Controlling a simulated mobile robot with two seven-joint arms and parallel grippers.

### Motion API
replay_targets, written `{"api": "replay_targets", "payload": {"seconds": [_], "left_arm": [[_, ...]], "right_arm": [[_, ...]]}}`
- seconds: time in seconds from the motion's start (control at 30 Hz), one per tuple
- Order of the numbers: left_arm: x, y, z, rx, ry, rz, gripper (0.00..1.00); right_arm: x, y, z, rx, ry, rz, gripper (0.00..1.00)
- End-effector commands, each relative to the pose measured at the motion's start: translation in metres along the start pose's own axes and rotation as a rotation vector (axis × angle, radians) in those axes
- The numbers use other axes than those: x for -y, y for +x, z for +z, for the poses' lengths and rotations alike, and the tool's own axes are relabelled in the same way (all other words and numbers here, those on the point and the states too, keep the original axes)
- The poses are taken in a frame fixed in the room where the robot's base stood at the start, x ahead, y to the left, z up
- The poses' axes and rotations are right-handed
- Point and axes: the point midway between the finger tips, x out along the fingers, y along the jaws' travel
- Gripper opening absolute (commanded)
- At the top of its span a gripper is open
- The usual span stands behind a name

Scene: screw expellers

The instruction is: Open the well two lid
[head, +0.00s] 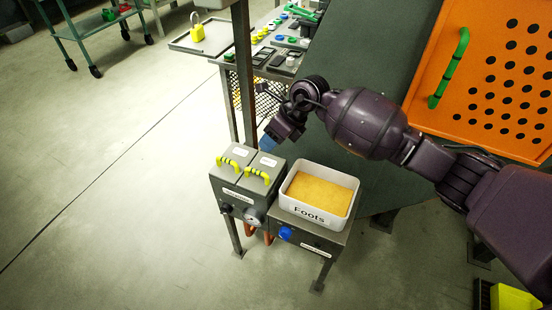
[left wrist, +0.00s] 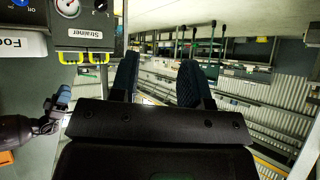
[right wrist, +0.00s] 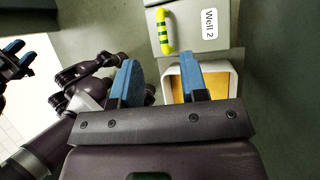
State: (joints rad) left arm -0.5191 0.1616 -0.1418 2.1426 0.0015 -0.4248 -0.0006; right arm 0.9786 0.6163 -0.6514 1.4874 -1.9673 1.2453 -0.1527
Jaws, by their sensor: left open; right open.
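My right gripper (right wrist: 158,76) is open and empty, apart from the handle. In the head view the right gripper (head: 268,143) is near the lids, partly hidden by its wrist. My left gripper (left wrist: 156,72) is open and empty.
A white foots tray (head: 312,215) with yellow-orange contents stands right beside the lids. A vertical post (head: 243,80) rises behind them. A control panel (head: 285,40) and an orange perforated panel (head: 460,110) are farther back.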

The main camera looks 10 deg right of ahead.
Motion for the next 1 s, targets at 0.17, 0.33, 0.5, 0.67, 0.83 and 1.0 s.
{"api": "replay_targets", "payload": {"seconds": [0.17, 0.33, 0.5, 0.67, 0.83, 1.0], "left_arm": [[0.001, -0.002, 0.005, 0.014, -0.001, -0.002, 0.43], [0.000, -0.002, 0.014, 0.032, -0.003, -0.002, 0.43], [-0.001, 0.002, 0.023, 0.046, -0.006, -0.001, 0.43], [-0.002, 0.006, 0.026, 0.050, -0.005, 0.001, 0.43], [-0.002, 0.009, 0.026, 0.047, -0.004, 0.001, 0.43], [-0.002, 0.011, 0.029, 0.053, -0.003, 0.001, 0.43]], "right_arm": [[0.003, -0.001, -0.015, -0.098, -0.027, -0.020, 0.40], [0.002, 0.011, -0.019, -0.108, -0.030, -0.014, 0.40], [0.002, 0.039, -0.023, -0.109, -0.028, -0.009, 0.40], [0.003, 0.068, -0.026, -0.107, -0.028, -0.008, 0.40], [0.003, 0.091, -0.028, -0.106, -0.028, -0.009, 0.40], [0.004, 0.104, -0.028, -0.105, -0.029, -0.012, 0.40]]}}
